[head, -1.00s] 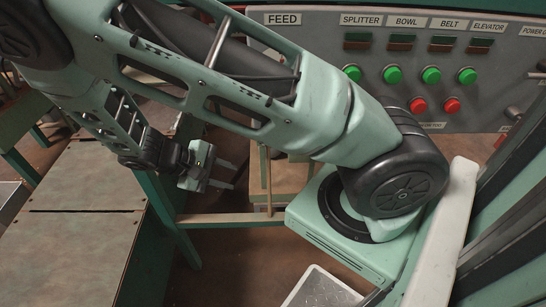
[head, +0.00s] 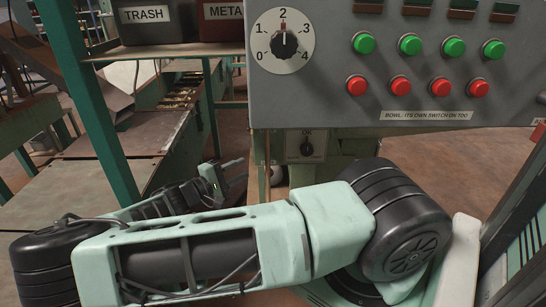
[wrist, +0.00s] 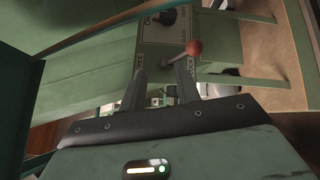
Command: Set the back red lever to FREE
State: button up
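Whether this is the back lever I cannot tell. My gripper (wrist: 162,78) is open and empty, with its two dark fingers spread toward the plate. The ball lies just beyond the right fingertip in the picture; contact cannot be judged. In the head view my gripper (head: 237,172) is beside a small box with a black knob (head: 306,147); no red lever is visible there.
The grey control panel (head: 430,85) with a numbered dial (head: 283,40) and green and red buttons hangs above. Trash (head: 150,20) and metal (head: 222,20) bins stand on a shelf at upper left. A green post (head: 92,110) stands left of my gripper.

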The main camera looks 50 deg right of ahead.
jog(key=s+d+b, duration=0.1)
jog(key=s+d, duration=0.1)
jog(key=d, duration=1.1)
jog(key=shift+s+d+b, duration=0.15)
jog(key=shift+d+b, duration=0.05)
jog(key=shift+b, duration=0.15)
grip_shut()
dwell(0.6)
grip_release()
jog(key=shift+a, duration=0.1)
jog(key=w+a+p, duration=0.2)
jog(key=w+a, duration=0.1)
jog(key=a, duration=1.4)
